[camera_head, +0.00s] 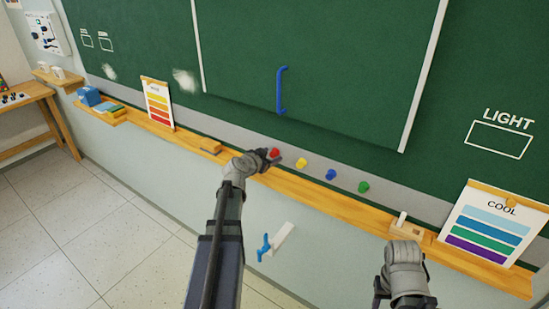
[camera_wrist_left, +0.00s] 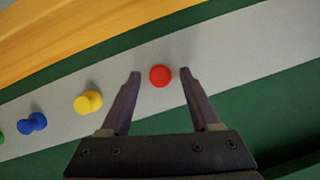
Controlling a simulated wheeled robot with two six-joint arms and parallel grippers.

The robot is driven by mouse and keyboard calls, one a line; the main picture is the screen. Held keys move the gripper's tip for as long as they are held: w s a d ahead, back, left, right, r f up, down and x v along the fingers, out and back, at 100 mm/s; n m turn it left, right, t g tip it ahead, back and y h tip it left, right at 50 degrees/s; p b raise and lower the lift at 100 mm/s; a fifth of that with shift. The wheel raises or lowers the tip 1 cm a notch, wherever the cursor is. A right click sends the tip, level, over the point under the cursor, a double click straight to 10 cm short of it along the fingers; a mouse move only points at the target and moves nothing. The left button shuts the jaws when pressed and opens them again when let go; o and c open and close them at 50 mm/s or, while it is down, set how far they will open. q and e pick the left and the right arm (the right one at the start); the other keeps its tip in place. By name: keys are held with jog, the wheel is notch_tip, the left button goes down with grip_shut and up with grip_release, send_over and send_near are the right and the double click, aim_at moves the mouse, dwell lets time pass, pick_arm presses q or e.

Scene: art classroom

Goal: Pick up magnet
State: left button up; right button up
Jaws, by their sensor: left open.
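Several magnets sit in a row on the grey strip under the green chalkboard. The red magnet (camera_head: 274,153) is at the left end, then the yellow magnet (camera_head: 301,162), the blue magnet (camera_head: 331,174) and the green magnet (camera_head: 363,187). My left gripper (camera_head: 272,158) is at the red magnet. In the left wrist view the red magnet (camera_wrist_left: 160,75) lies between the open fingertips (camera_wrist_left: 160,76), with a gap on each side. The yellow magnet (camera_wrist_left: 88,102) is just outside the fingers. My right gripper (camera_head: 404,290) is low at the right; its fingers are not clear.
A wooden ledge (camera_head: 320,196) runs below the strip. A blue handle (camera_head: 281,91) is on the board.

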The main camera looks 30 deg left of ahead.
pick_arm(q)
jog(key=shift+w, duration=0.15)
jog(key=c, duration=0.9)
